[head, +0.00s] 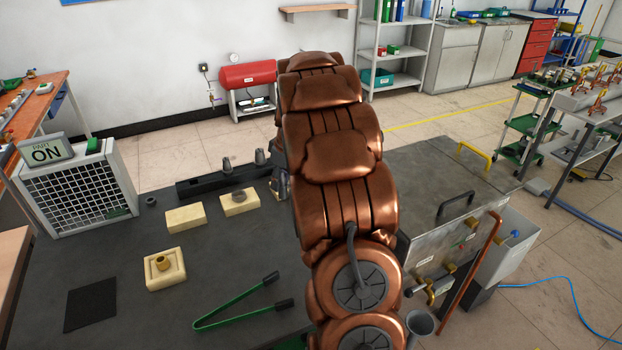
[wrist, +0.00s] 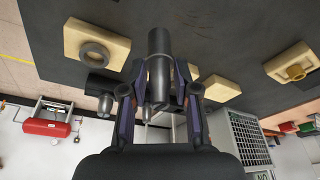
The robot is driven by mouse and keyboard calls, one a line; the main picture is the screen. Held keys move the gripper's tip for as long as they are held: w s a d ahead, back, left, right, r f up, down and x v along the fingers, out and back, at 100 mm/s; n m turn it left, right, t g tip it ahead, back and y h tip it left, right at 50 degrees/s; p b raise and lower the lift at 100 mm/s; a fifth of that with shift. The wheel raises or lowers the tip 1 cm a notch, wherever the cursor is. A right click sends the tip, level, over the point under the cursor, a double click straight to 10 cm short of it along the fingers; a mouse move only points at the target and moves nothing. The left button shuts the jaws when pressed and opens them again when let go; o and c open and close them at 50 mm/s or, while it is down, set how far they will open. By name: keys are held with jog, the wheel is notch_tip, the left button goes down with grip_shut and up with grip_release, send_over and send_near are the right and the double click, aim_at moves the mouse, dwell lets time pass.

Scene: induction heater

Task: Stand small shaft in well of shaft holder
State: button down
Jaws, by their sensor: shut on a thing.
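My gripper (wrist: 160,92) is shut on a dark grey cylindrical shaft (wrist: 159,60) in the wrist view, taken to be the small shaft. In the head view my arm hides most of the gripper (head: 282,186). A long dark bar (head: 200,187), which looks like the shaft holder, lies at the back of the bench. Two dark tapered pieces (head: 260,157) stand up along it. The gripper is near the bar's right end. The bar also shows behind the left finger in the wrist view (wrist: 98,84). I cannot see the well or whether the shaft touches the holder.
Green tongs (head: 235,308) lie in front. A fan unit (head: 80,190) stands left, a metal tank (head: 450,205) right.

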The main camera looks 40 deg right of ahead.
jog(key=s+d+b, duration=0.1)
jog(key=s+d, duration=0.3)
jog(key=d, duration=0.4)
jog(key=shift+n, duration=0.3)
jog(key=shift+s+a+f, duration=0.1)
jog(key=shift+f, duration=1.05)
jog(key=shift+a+f, duration=0.1)
jog(key=shift+f, duration=1.05)
jog(key=shift+b, duration=1.4)
jog(key=shift+s+f+b, duration=0.1)
jog(key=shift+f+b, duration=1.2)
jog(key=shift+f, duration=0.45)
dwell(0.4)
jog(key=c, duration=0.8)
grip_release()
